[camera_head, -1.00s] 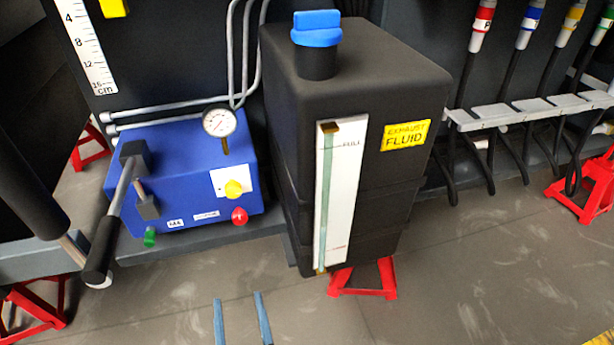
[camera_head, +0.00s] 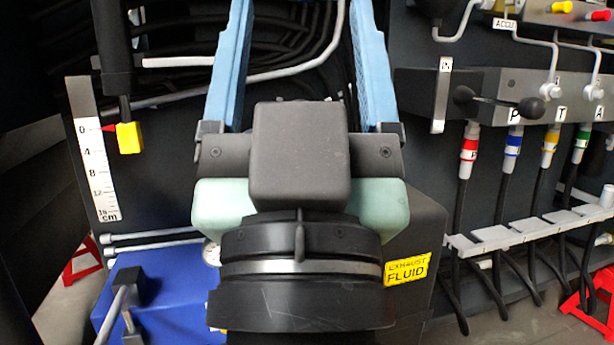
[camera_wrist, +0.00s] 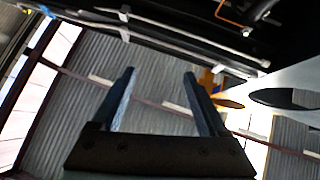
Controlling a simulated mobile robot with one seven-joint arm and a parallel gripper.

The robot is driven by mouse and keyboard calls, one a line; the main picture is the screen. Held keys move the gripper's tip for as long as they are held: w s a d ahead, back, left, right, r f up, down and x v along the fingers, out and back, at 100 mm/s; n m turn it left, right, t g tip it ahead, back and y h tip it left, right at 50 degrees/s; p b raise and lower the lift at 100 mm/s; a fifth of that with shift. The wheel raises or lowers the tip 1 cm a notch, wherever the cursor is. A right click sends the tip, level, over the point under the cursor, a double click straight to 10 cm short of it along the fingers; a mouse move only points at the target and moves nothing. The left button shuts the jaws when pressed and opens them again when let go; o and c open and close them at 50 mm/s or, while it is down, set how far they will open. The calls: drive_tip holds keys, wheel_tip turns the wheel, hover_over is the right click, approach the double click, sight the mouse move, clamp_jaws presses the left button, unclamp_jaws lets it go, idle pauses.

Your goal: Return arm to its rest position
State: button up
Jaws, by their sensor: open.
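My gripper (camera_head: 300,70) is raised large in the middle of the head view, its two blue fingers spread wide and pointing up. Nothing is between the fingers. My wrist covers most of the black exhaust fluid tank (camera_head: 425,235) and part of the blue pump unit (camera_head: 165,280). In the wrist view my gripper (camera_wrist: 162,88) shows the same two open fingers, with a corrugated ceiling behind them and dark chassis parts at the top.
A centimetre scale (camera_head: 92,150) with a yellow block (camera_head: 130,137) is at the left. Coloured hose couplings (camera_head: 510,145) hang at the right above a grey slotted rack (camera_head: 500,237). Grey pipes and dark hoses run behind my gripper. A pump lever (camera_head: 115,312) sticks up at lower left.

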wheel_tip(320, 180, up, 39)
drive_tip(key=s+p, duration=0.1)
drive_tip(key=p, duration=3.7)
drive_tip(key=shift+s+r, duration=0.2)
drive_tip(key=shift+d, duration=0.1)
